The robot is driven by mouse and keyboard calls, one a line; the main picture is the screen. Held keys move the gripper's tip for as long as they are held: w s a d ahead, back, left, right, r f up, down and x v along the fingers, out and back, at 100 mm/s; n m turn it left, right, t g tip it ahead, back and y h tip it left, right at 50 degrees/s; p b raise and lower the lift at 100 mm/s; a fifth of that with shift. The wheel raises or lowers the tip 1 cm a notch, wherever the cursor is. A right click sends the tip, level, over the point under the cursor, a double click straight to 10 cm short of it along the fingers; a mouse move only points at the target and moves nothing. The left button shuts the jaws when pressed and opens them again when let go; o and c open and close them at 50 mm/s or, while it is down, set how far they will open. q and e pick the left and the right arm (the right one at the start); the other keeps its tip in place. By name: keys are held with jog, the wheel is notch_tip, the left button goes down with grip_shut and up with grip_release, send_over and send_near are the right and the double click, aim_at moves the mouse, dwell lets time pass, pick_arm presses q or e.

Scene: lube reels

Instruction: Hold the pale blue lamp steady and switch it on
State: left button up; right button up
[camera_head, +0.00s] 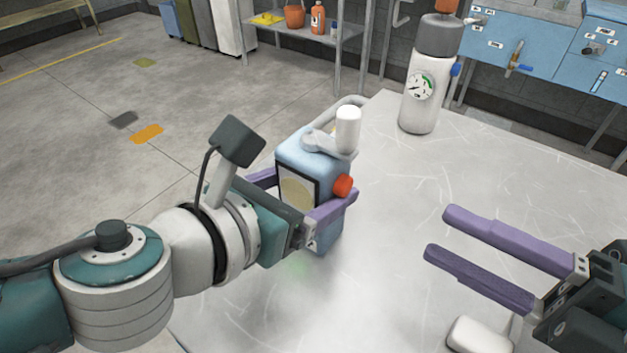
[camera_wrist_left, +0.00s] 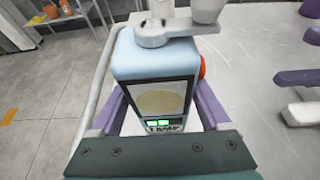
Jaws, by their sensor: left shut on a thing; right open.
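The pale blue lamp (camera_head: 308,150) stands upright on the light table, near its left edge. It has a framed round pale lens, an orange-red knob (camera_head: 342,185) on its right side and a white cylinder on an arm on top. My left gripper (camera_head: 305,195) is shut around the lamp's body, one purple finger on each side. In the left wrist view the lamp (camera_wrist_left: 155,60) sits between both fingers, with a small lit green display below the lens. My right gripper (camera_head: 455,235) is open and empty, to the right of the lamp and apart from it.
A white canister with a gauge (camera_head: 428,85) stands at the back of the table (camera_head: 400,290). A white object (camera_head: 480,335) lies near the front, below my right gripper. The tabletop between lamp and right gripper is clear. A shelf (camera_head: 300,38) and blue cabinets (camera_head: 535,45) stand behind.

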pick_arm(q)
grip_shut()
pick_arm(e)
grip_shut()
dwell(0.4)
dwell(1.4)
